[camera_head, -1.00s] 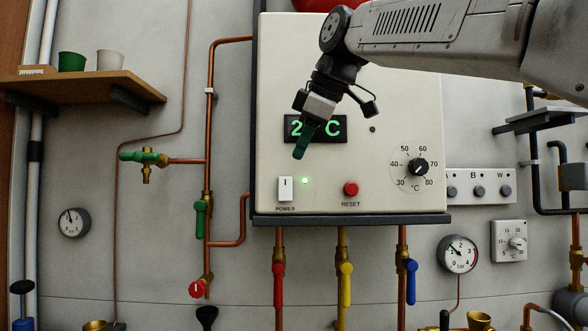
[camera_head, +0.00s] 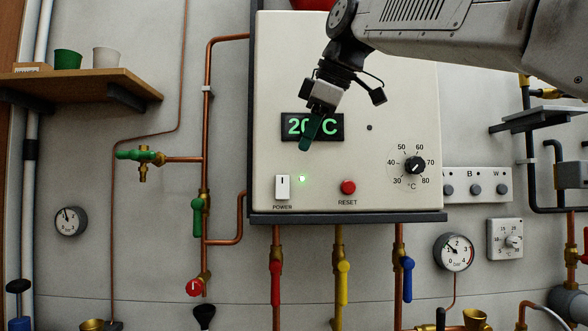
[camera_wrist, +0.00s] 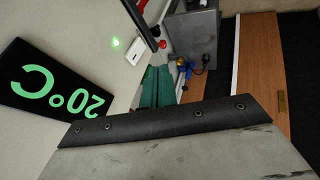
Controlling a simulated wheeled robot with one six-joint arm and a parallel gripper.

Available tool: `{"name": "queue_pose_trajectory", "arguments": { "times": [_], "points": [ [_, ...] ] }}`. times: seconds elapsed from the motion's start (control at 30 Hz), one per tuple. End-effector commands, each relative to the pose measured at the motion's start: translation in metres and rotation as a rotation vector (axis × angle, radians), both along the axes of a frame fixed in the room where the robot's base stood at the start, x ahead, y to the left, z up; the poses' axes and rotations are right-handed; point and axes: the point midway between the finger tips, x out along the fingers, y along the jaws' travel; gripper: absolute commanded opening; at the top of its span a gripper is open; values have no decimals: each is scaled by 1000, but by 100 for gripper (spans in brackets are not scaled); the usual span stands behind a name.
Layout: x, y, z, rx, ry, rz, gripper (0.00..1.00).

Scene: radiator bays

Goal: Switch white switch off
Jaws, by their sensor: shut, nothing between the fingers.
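The white switch (camera_head: 282,187) is a small upright rocker labelled POWER at the lower left of the cream boiler panel. A lit green lamp (camera_head: 302,179) glows just right of it. In the wrist view the switch (camera_wrist: 135,52) shows near the top, beside the lit lamp (camera_wrist: 115,42). My gripper (camera_head: 304,148) is shut and empty, its green fingertips pointing down in front of the display, above and a little right of the switch and apart from it. The green fingers also show in the wrist view (camera_wrist: 158,86).
The display (camera_head: 330,127) reads 20 °C, partly hidden by my gripper. A red RESET button (camera_head: 348,187) and a temperature dial (camera_head: 415,166) sit to the right on the panel. Copper pipes with red (camera_head: 275,284), yellow (camera_head: 343,284) and blue (camera_head: 407,280) valve handles run below. A shelf (camera_head: 88,85) is at upper left.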

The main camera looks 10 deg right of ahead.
Motion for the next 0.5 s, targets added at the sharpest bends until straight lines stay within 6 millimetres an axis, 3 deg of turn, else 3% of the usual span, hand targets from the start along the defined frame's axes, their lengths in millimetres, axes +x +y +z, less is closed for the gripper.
{"name": "queue_pose_trajectory", "arguments": {
  "times": [0.17, 0.5],
  "points": [
    [7, 5, -13, -1, 3, 2, 0],
    [40, 28, -72, -2, 4, 2, 0]
  ]
}}
